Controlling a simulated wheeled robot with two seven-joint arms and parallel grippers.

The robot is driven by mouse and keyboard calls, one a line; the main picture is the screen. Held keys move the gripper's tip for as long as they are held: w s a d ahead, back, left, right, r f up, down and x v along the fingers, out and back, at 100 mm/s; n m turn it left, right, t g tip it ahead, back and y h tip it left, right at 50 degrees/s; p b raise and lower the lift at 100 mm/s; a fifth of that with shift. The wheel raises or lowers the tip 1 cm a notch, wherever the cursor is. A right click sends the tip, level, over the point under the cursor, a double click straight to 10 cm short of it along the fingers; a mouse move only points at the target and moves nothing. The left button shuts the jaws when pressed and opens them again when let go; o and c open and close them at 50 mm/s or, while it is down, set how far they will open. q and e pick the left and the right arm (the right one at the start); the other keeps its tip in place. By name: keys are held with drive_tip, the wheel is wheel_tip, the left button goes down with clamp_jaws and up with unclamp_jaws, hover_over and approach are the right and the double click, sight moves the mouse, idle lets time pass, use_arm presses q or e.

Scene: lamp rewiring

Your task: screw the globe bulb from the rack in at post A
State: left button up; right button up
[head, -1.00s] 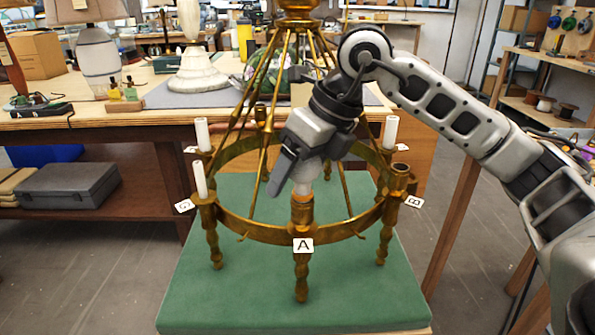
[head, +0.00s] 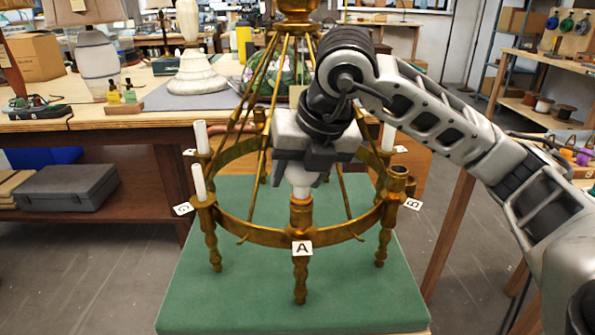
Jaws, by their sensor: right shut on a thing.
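The brass ring chandelier (head: 260,237) stands on the green mat (head: 220,310). Post A, marked by the white A tag (head: 302,248), is at its front, with a brass socket (head: 301,214) on top. My right gripper (head: 301,172) points down above post A, shut on the white globe bulb (head: 300,180). The bulb is upright, its base at the mouth of the socket; how deep it sits I cannot tell. The gripper hides the bulb's upper part. My left gripper is not in view, and I cannot make out the bulb rack.
White candle sleeves (head: 199,183) stand on other posts. Post B (head: 399,178) at the right has an open socket. Sloping brass rods (head: 251,100) rise close to my right gripper. The workbench (head: 110,118) behind carries lamps; a grey case (head: 68,187) lies on its lower shelf.

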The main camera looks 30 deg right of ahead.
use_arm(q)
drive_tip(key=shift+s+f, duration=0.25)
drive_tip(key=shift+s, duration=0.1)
use_arm(e)
drive_tip(key=m+h, duration=0.2)
drive_tip(key=m, duration=0.2)
drive_tip(key=shift+m, duration=0.3)
drive_tip(key=m+p, duration=0.1)
drive_tip(key=p, duration=0.1)
drive_tip(key=m+g+h+p, duration=0.1)
drive_tip(key=shift+s+d+r+m+p, duration=0.15)
drive_tip(key=shift+r+m+p, duration=0.15)
drive_tip(key=shift+r+p, duration=0.05)
drive_tip(key=shift+f+m, duration=0.2)
drive_tip(key=shift+m, duration=0.1)
drive_tip(key=shift+f, duration=0.25)
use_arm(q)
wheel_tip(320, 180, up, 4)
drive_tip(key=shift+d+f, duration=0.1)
